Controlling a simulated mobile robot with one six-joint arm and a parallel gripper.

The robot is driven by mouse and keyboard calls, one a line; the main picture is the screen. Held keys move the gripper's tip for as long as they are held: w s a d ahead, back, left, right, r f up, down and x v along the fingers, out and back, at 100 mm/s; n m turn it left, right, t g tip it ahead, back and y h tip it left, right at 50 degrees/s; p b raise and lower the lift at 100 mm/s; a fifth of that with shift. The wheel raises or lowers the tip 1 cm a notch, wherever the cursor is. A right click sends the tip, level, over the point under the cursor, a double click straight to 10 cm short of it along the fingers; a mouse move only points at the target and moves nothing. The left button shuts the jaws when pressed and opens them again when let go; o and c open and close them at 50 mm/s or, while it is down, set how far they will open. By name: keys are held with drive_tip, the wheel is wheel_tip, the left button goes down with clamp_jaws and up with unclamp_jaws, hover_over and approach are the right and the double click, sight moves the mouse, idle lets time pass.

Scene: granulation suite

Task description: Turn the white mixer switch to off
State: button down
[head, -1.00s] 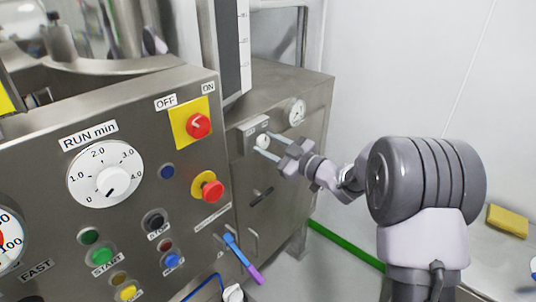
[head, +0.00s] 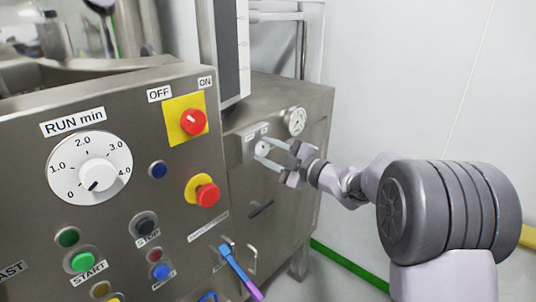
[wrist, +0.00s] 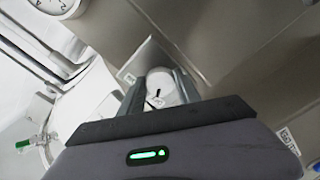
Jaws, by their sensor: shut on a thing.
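The white mixer switch (head: 261,148) is a small round knob on a grey box on the side cabinet, under small labels too small to read. My gripper (head: 265,148) reaches it from the right, with one finger above and one below. In the wrist view the white knob (wrist: 160,90) with a dark pointer mark sits between the two fingers of my gripper (wrist: 160,82), which is shut on it. The fingers hide the knob's sides. Which label its pointer faces is not clear.
A control panel (head: 125,195) fills the left, with a RUN min dial (head: 92,170), a red OFF/ON switch (head: 193,122) on yellow and a red mushroom button (head: 207,195). A gauge (head: 296,121) sits above my gripper. A blue-purple handle (head: 238,268) is lower down.

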idle(0.3)
drive_tip(key=c, duration=0.9)
unclamp_jaws()
drive_tip(key=shift+o, duration=0.2)
drive_tip(key=p+v, duration=0.4)
drive_tip(key=v, duration=1.3)
drive_tip(key=shift+s, duration=0.2)
drive_tip(key=shift+d+f, duration=0.1)
drive_tip(key=shift+d, duration=0.05)
